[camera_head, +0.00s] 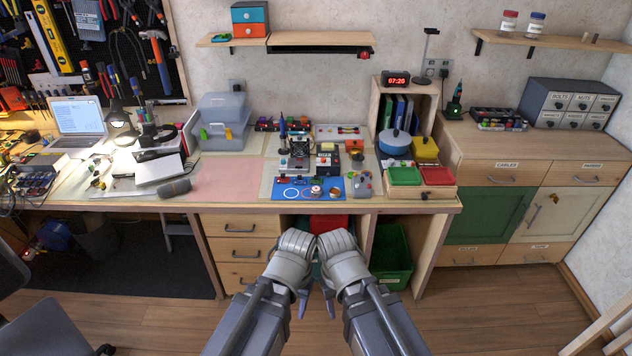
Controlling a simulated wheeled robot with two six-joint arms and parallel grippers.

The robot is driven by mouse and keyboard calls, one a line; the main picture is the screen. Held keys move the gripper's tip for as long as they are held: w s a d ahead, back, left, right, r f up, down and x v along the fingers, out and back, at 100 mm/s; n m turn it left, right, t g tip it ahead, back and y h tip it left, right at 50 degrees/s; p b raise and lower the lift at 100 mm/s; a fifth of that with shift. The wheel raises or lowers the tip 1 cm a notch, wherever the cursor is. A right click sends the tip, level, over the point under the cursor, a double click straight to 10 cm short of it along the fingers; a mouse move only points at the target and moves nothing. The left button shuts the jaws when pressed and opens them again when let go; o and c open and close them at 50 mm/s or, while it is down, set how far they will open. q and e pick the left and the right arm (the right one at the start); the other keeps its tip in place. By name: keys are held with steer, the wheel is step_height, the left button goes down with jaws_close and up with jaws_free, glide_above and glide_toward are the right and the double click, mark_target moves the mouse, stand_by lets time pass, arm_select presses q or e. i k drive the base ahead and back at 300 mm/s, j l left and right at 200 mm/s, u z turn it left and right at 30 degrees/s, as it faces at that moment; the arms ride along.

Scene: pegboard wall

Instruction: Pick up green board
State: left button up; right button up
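I cannot single out a green board with certainty. A small flat green item (221,37) lies on the left wall shelf, next to a small drawer box. A green tray (405,176) sits at the right end of the workbench, beside a red one. My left gripper (303,305) and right gripper (329,304) hang close together in front of the bench, below its top and apart from everything on it. Only slim parts of their fingers show, so their opening is hidden. I see nothing held in either.
The workbench (225,180) has a pink mat, a blue panel (300,189), electronics, a laptop (78,122) and a lamp. Under it are drawers (240,228) and a green bin (392,255). A cabinet stands at the right. The floor (490,310) at the right front is clear.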

mark_target(316, 179)
steer(key=i+z, duration=0.2)
steer(key=i, duration=0.35)
steer(key=i+j+z, duration=0.15)
steer(key=i, duration=0.35)
steer(key=i+j+z, duration=0.2)
steer(key=i, duration=0.35)
steer(key=j, duration=0.1)
